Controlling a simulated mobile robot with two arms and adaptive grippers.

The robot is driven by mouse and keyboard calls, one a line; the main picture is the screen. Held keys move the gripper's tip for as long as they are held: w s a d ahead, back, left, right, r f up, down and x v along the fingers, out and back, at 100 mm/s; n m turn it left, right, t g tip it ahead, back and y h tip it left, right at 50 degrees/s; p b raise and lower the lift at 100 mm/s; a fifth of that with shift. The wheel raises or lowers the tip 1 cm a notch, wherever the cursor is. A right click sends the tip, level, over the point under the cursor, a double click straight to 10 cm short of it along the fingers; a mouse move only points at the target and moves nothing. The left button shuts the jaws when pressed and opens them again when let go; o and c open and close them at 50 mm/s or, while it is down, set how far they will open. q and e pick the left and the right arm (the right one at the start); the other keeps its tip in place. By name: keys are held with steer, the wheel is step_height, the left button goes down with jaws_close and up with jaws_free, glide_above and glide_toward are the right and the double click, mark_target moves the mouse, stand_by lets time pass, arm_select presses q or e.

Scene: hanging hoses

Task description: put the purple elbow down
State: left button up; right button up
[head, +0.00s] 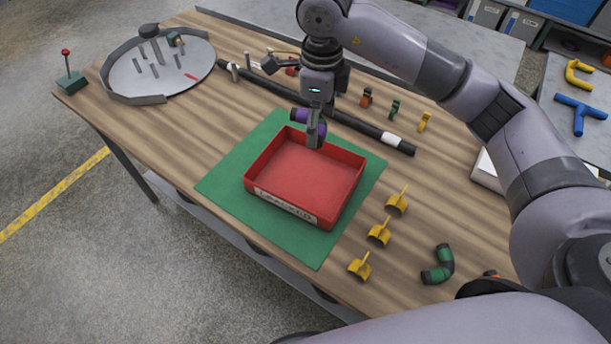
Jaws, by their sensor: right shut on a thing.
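The purple elbow (299,115) is a short bent piece with dark ends, above the back edge of the red tray. My right gripper (315,133) points down and is shut on it, hiding part of it. I cannot tell whether the elbow touches the tray's back wall. The red tray (292,202) is empty, with a white label on its front wall, and sits on a green mat (226,181). My left gripper is not in view.
A black pole (357,125) lies behind the tray. Several yellow holders (379,234) and a green elbow (440,265) are at the right. A round metal tray (190,70) with pegs stands at the back left. The mat's left part is clear.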

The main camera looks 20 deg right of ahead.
steer(key=shift+w+a+r+m, duration=0.1)
steer(key=shift+w+r+m, duration=0.1)
steer(key=shift+m, duration=0.4)
steer(key=shift+w+r+m, duration=0.15)
steer(key=shift+w+m, duration=0.05)
steer(key=shift+m, duration=0.4)
steer(key=shift+f, duration=0.3)
steer(key=p, duration=0.4)
glide_toward(313, 183)
step_height(313, 183, down, 5)
steer(key=shift+f, duration=0.15)
steer(key=shift+w+f, duration=0.1)
steer(key=shift+f, duration=0.3)
steer(key=shift+f, duration=0.1)
steer(key=o, duration=1.1)
steer(key=shift+o, duration=0.2)
